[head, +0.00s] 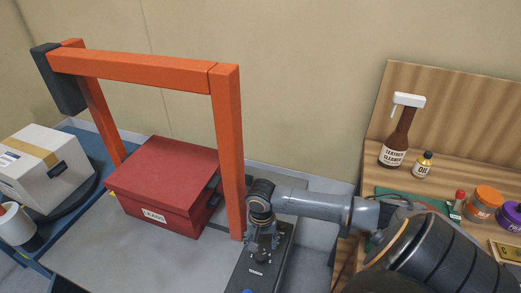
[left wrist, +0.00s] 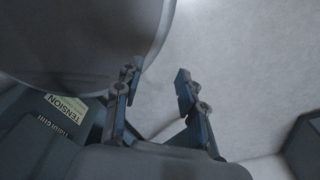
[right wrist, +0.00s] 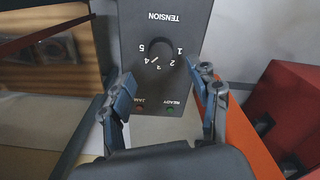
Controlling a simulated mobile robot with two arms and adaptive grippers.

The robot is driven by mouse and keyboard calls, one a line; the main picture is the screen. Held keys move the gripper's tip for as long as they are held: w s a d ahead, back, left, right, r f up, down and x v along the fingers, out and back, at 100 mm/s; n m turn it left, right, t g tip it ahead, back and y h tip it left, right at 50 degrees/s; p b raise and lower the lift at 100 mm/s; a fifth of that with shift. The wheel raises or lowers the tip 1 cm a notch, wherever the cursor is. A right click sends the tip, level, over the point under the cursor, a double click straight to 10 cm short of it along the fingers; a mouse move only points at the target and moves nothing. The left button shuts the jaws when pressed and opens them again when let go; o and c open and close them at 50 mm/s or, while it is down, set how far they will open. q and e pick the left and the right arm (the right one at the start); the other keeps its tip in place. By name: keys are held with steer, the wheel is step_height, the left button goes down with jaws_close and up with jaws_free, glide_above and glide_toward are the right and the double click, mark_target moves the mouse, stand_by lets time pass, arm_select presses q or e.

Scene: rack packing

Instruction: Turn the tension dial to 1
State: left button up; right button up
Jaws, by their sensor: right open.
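The dark control panel (head: 262,268) stands beside the orange post, with the tension dial (head: 262,257) on its top. In the right wrist view the dial (right wrist: 164,48) is a dark round knob, with the numbers 1 to 5 and the word TENSION upside down. A short white mark on it appears to point at 4. My right gripper (right wrist: 165,80) is open, its fingers apart and just short of the dial; I see no contact. The gripper (head: 262,236) also shows over the panel in the head view. My left gripper (left wrist: 157,82) is open and empty, and is outside the head view.
An orange arch (head: 228,150) rises next to the panel. A red box (head: 165,185) sits under it, and a white parcel (head: 40,165) lies at the left. A wooden bench (head: 440,170) at the right holds bottles and jars. Lights marked READY (right wrist: 171,112) and JAM (right wrist: 139,111) sit on the panel.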

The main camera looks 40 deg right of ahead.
mark_target(261, 255)
step_height(261, 255, down, 6)
steer(key=shift+f, duration=0.3)
steer(key=c, duration=1.2)
arm_select(q)
steer(key=shift+w+f, duration=0.1)
steer(key=shift+w, duration=0.8)
